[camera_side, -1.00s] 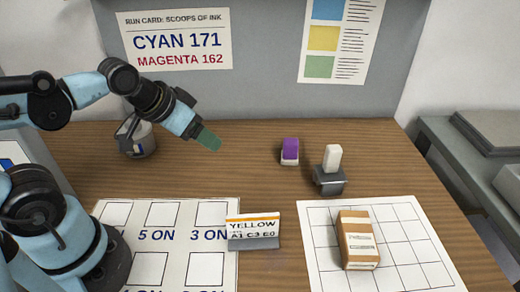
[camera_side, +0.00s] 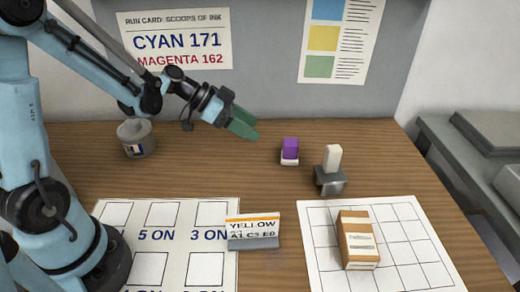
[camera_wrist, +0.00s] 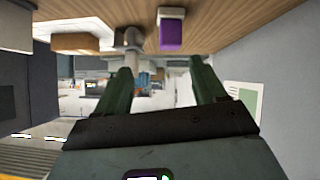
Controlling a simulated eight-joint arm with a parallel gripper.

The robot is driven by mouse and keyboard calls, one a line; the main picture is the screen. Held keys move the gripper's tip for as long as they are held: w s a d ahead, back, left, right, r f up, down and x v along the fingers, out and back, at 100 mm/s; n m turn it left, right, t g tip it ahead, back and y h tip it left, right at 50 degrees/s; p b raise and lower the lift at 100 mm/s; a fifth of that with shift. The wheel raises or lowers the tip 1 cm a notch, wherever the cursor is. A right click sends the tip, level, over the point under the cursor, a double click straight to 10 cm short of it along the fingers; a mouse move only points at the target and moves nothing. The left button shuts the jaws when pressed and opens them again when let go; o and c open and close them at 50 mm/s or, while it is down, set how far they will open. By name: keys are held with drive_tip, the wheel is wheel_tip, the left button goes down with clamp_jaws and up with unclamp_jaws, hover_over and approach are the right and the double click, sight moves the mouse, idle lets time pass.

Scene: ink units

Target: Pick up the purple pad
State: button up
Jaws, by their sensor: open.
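The purple pad (camera_side: 290,147) stands on the wooden table with a white lower part, towards the back, right of the middle. In the wrist view the purple pad (camera_wrist: 171,33) shows at the top, beyond the fingers and between them. My gripper (camera_side: 246,124) has green fingers and is above the table, to the left of the pad and apart from it. In the wrist view my gripper (camera_wrist: 160,82) has its two fingers spread with nothing between them.
A grey stand with a white block (camera_side: 333,158) is just right of the pad. A brown box (camera_side: 357,240) lies on a gridded sheet (camera_side: 418,243) in front. A yellow-labelled card (camera_side: 252,232) and a grey pot (camera_side: 136,138) are further left. The back panel (camera_side: 265,45) rises behind.

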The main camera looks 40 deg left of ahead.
sight(288, 141)
drive_tip(key=w+d+f+m, duration=0.1)
drive_tip(key=w+d+f, duration=0.1)
drive_tip(key=w, duration=0.1)
drive_tip(key=w+d+f+m+h, duration=0.1)
drive_tip(key=w+d+f, duration=0.1)
drive_tip(key=w+d+f+t+h, duration=0.1)
drive_tip(key=w+d+f, duration=0.1)
drive_tip(key=w+d, duration=0.1)
drive_tip(key=shift+w+d+f+m, duration=0.1)
drive_tip(key=shift+w+f+m, duration=0.2)
drive_tip(key=shift+m, duration=0.1)
idle(0.4)
drive_tip(key=c, duration=1.1)
drive_tip(key=shift+o, duration=0.2)
drive_tip(key=shift+r, duration=0.1)
